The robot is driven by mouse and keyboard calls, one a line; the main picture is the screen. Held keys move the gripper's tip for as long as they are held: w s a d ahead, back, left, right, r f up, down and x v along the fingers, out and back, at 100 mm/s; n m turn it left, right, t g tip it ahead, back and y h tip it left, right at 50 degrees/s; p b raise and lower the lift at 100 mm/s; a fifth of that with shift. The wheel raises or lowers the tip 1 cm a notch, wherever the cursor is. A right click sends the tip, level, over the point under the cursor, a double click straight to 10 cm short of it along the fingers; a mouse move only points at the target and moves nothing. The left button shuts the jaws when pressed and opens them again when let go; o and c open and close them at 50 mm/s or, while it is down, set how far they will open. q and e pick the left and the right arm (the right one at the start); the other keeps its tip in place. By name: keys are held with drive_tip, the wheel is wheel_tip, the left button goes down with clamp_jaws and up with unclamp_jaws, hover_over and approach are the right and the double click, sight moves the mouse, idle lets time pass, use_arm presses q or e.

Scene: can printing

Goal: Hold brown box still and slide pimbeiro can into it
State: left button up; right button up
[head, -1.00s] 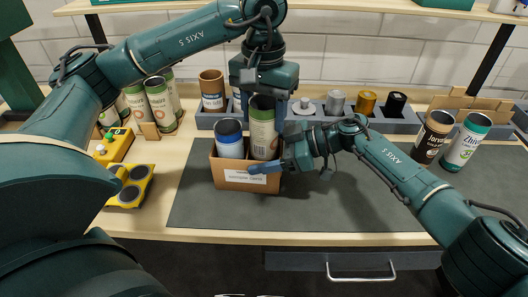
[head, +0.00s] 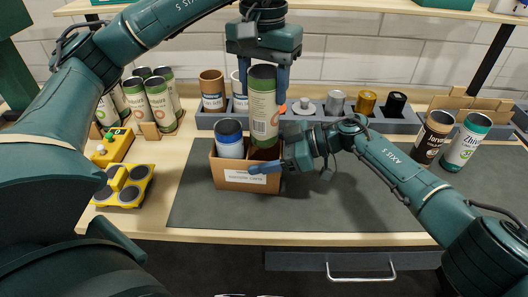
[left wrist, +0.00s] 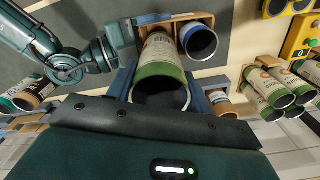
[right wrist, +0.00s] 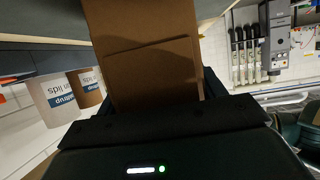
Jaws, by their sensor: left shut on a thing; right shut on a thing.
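My left gripper (head: 265,88) is shut around the upper part of a cream can with green bands and a dark top (head: 264,108). The can is upright over the right half of the brown box (head: 232,180); its lower end is at about rim height. Its name is not readable. In the left wrist view the can (left wrist: 160,57) sits between the fingers. A white can with a blue top (head: 230,142) stands in the box's left half. My right gripper (head: 270,167) is shut on the box's right side; its wrist view shows the brown cardboard (right wrist: 150,60) between the fingers.
Several green-banded cans (head: 158,95) stand in a holder at the left, near a yellow device (head: 125,187). A grey rack (head: 375,123) runs behind the box. Two cans (head: 432,135) stand at the right. The dark mat (head: 340,205) is clear right of the box.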

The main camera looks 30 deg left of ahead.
use_arm(q)
drive_tip(key=shift+r, duration=2.95)
use_arm(e)
drive_tip(key=o, duration=1)
drive_tip(key=shift+o, duration=0.2)
drive_tip(key=v, duration=1.2)
drive_tip(key=shift+f, duration=0.1)
